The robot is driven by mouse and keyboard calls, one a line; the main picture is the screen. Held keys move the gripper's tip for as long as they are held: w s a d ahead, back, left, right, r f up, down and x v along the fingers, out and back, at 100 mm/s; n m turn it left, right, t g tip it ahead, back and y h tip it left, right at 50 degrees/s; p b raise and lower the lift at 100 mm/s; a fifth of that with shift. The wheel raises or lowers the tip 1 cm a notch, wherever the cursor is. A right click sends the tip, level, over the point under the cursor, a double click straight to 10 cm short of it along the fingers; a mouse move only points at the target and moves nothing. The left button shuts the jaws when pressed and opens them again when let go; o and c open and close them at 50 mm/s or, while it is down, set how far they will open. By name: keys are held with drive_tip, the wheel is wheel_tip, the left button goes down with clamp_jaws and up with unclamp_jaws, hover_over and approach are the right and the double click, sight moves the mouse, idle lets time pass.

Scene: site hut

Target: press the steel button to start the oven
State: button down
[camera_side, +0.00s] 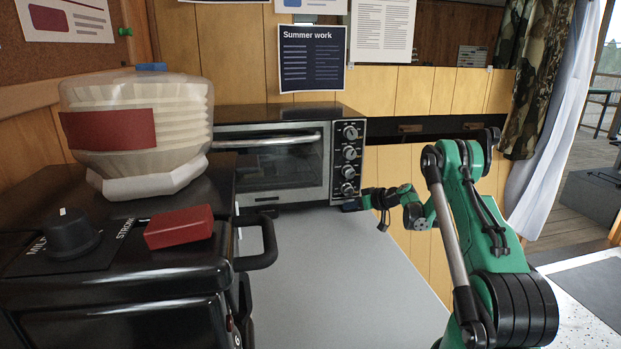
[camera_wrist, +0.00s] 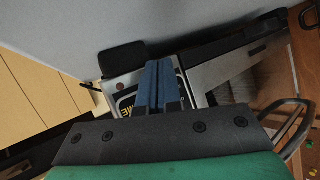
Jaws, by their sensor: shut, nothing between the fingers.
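The oven (camera_side: 268,160) stands at the back of the grey worktop, its glass door shut. Its control panel (camera_side: 348,130) on the right carries several round knobs. My gripper (camera_side: 347,206) is low at the panel's bottom right corner, close to the worktop. In the wrist view my blue fingers (camera_wrist: 160,64) lie together with nothing between them, over the steel-coloured panel (camera_wrist: 124,84). Whether the fingertips touch the panel I cannot tell.
A black coffee machine (camera_side: 120,275) with a dial fills the left front; a red block (camera_side: 179,227) and a cream ribbed container (camera_side: 138,130) sit on it. The worktop (camera_side: 320,270) is clear. A dark block (camera_wrist: 122,58) lies beside the fingers in the wrist view.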

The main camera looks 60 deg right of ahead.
drive_tip(key=shift+w+d, duration=0.15)
idle(0.6)
drive_tip(key=shift+s+a, duration=0.55)
drive_tip(key=shift+s, duration=0.05)
drive_tip(key=shift+s+a, duration=1.75)
drive_tip(key=shift+a, duration=0.05)
